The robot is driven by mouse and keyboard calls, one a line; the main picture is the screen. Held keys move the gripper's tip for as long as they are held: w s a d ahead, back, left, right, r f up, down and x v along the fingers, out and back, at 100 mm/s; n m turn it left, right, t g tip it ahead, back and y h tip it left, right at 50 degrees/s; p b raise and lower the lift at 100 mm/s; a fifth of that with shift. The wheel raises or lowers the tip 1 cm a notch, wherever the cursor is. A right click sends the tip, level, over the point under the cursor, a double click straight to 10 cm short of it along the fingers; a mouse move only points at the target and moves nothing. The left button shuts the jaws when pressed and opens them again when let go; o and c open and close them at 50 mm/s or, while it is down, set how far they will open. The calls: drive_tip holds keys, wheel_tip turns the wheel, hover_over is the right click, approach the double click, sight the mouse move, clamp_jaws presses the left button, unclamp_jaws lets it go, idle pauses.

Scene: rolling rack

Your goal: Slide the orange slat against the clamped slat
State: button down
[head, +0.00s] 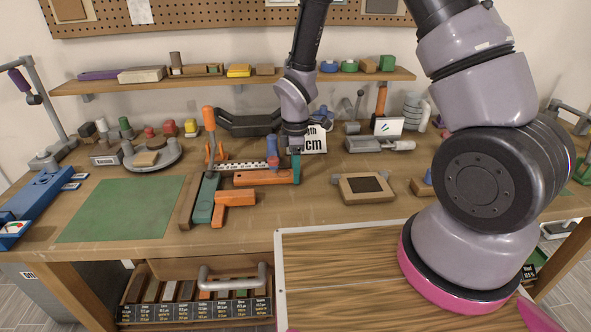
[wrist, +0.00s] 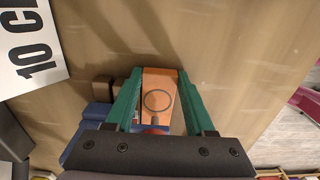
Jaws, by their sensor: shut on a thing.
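The orange slat (head: 262,178) lies flat on the bench, running left to right. My gripper (head: 295,168) is at its right end. In the wrist view the green fingers of my gripper (wrist: 158,105) stand on both sides of the orange slat (wrist: 160,82), which has a dark ring mark on top. A teal slat (head: 206,200) lies between a brown strip (head: 187,203) and an orange L-shaped clamp piece (head: 235,198); it looks like the clamped slat. A small gap shows between it and the orange slat's left end.
A pale ruler-like strip (head: 241,167) and a blue-handled tool (head: 272,150) are just behind the slat. A "10 cm" sign (head: 314,141) stands behind my gripper. A brown block with a dark top (head: 366,188) is to the right. The green mat (head: 121,209) is bare.

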drive_tip(key=shift+a, duration=0.4)
idle(0.5)
drive_tip(key=shift+c, duration=0.9)
unclamp_jaws()
drive_tip(key=shift+w+r, duration=0.1)
drive_tip(key=shift+r, duration=0.05)
drive_tip(key=shift+w+a+r, duration=0.1)
drive_tip(key=shift+r, duration=0.25)
wheel_tip(320, 180, up, 10)
drive_tip(key=shift+s+d, duration=0.35)
